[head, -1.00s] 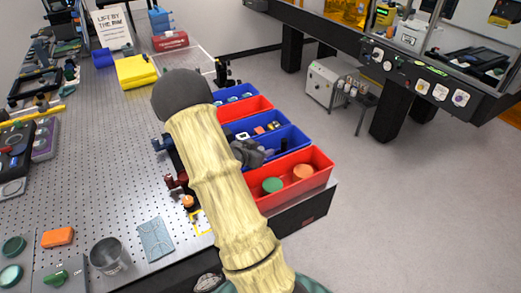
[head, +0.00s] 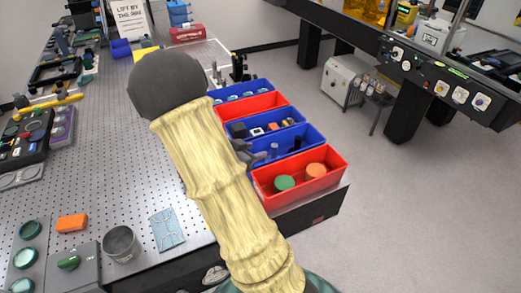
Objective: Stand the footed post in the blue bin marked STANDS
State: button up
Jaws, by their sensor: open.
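My gripper (head: 246,153) shows as a dark grey shape just right of my arm, at the left end of the nearer blue bin (head: 318,135). Its fingertips are small and partly hidden by my arm; it is open. In that bin stand a dark upright post (head: 298,142) and a shorter grey upright piece (head: 274,150), apart from the gripper. I cannot tell which is the footed post, nor see their feet, which the bin wall hides. No STANDS marking is readable.
A red bin (head: 335,172) with green and orange round pieces is nearest. Behind are a blue bin of small parts (head: 303,126), a red bin (head: 275,101) and another blue bin (head: 262,85). The perforated bench (head: 120,165) has clear room left of my arm.

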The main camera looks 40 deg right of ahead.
jog(key=shift+a+r, duration=0.1)
jog(key=shift+a, duration=0.05)
dwell(0.4)
jog(key=w+a+n+t+y, duration=0.25)
jog(key=a+n+y, duration=0.2)
jog(key=a, duration=0.25)
jog(key=w+a+n+t+y, duration=0.1)
jog(key=a+n+t+y, duration=0.3)
jog(key=a, duration=0.4)
jog(key=s+a+r+n+g+y, duration=0.2)
jog(key=s+a+n+g+y, duration=0.2)
jog(key=s, duration=0.9)
jog(key=a+n+g, duration=0.2)
jog(key=a+n, duration=0.1)
jog(key=shift+s+a+n, duration=0.15)
jog(key=shift+s+n, duration=0.15)
jog(key=shift+n, duration=0.05)
